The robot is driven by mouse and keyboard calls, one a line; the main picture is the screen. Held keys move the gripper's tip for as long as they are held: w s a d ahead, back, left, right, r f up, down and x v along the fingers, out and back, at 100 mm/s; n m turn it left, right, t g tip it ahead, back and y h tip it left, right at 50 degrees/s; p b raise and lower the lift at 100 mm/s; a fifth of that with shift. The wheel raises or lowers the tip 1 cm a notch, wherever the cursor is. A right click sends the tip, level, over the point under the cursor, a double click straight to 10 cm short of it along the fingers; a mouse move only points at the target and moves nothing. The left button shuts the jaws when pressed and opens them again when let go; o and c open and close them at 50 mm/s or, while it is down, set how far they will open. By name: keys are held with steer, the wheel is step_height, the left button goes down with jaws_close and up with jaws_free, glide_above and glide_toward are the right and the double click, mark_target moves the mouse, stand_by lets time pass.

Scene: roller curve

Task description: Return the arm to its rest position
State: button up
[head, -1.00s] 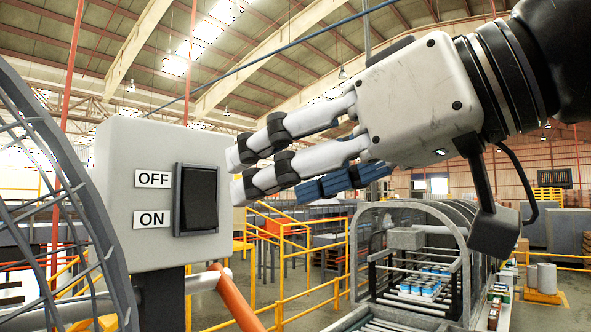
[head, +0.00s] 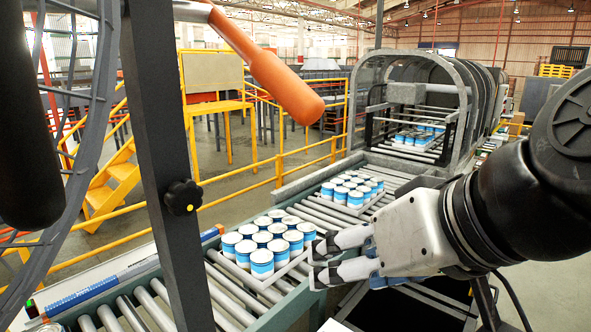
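My gripper (head: 322,262) is at the lower right in the head view, at the end of my black arm, pointing left. Its body (head: 412,235) is white. Two light fingers with dark joints stretch out with a gap between them, and a blue finger (head: 395,281) shows partly behind and below. The fingers look open and nothing shows in them. In the picture the fingertips lie just right of the nearest cans; I cannot tell how far apart they are in depth.
A roller conveyor (head: 215,291) carries trays of blue-and-white cans (head: 262,262), with another group (head: 352,190) behind, towards a grey arched tunnel (head: 447,75). A dark post (head: 160,150) and an orange-ended bar (head: 275,80) stand close in front. Yellow railings (head: 262,173) run behind.

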steer(key=s+d+f+g+h+b, duration=0.1)
steer(key=s+d+f+b, duration=0.1)
steer(key=f, duration=0.9)
steer(key=s+d+f+m+g+h+b, duration=0.1)
steer(key=f+b, duration=0.4)
steer(key=f, duration=0.7)
steer(key=s+d+f+m+g+h+b, duration=0.1)
steer(key=s+d+f+b, duration=0.3)
steer(key=f, duration=0.7)
steer(key=shift+s+d+f+h, duration=0.2)
steer(key=shift+s+f+h, duration=0.2)
steer(key=shift+s+h, duration=0.4)
steer(key=shift+c, duration=0.4)
